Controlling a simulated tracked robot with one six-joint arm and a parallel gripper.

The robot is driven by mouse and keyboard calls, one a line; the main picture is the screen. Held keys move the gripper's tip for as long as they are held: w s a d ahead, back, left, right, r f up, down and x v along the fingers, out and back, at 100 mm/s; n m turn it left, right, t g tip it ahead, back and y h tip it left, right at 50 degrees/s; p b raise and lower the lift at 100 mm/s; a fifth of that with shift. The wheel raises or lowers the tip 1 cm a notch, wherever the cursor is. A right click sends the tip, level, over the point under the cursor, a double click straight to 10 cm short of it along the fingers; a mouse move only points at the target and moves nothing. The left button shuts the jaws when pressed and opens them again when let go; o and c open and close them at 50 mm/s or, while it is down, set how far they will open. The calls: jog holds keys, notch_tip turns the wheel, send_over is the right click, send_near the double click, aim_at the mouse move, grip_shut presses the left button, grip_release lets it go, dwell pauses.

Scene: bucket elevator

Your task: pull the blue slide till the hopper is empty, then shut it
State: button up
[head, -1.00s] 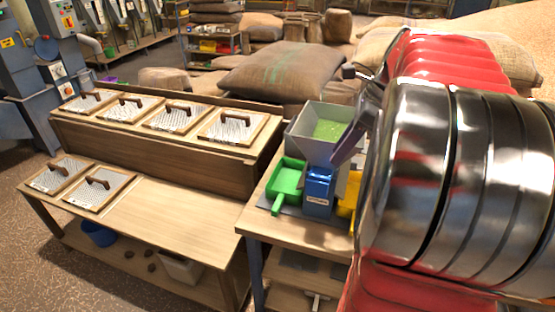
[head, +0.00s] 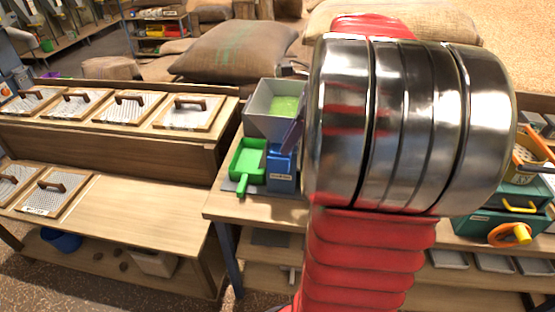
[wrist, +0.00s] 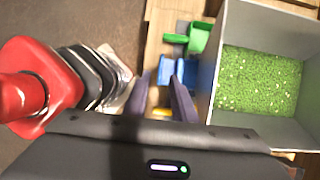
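The grey hopper (head: 270,122) stands at the left end of the bench with green grains (head: 285,106) in it. The wrist view shows the grains (wrist: 258,82) covering a broad area inside the hopper (wrist: 232,30). A blue labelled part (head: 282,172), apparently the slide, is at the hopper's lower front; blue also shows in the wrist view (wrist: 166,68). My gripper (wrist: 161,78) is open, its dark purple fingers apart with blue visible between and just beyond their tips. I cannot tell whether they touch it. My arm hides the hopper's right side in the head view.
A green tray with a handle (head: 247,160) sits left of the blue part. A yellow piece (wrist: 161,112) shows below it in the wrist view. Framed screens (head: 187,112) lie on the left bench. A green machine with an orange knob (head: 505,215) stands right of my arm.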

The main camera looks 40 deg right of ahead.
aim_at(278, 158)
jog(key=x, duration=0.7)
jog(key=shift+w+f, duration=0.15)
jog(key=shift+f, duration=0.2)
jog(key=shift+c, duration=0.2)
grip_shut()
dwell(0.9)
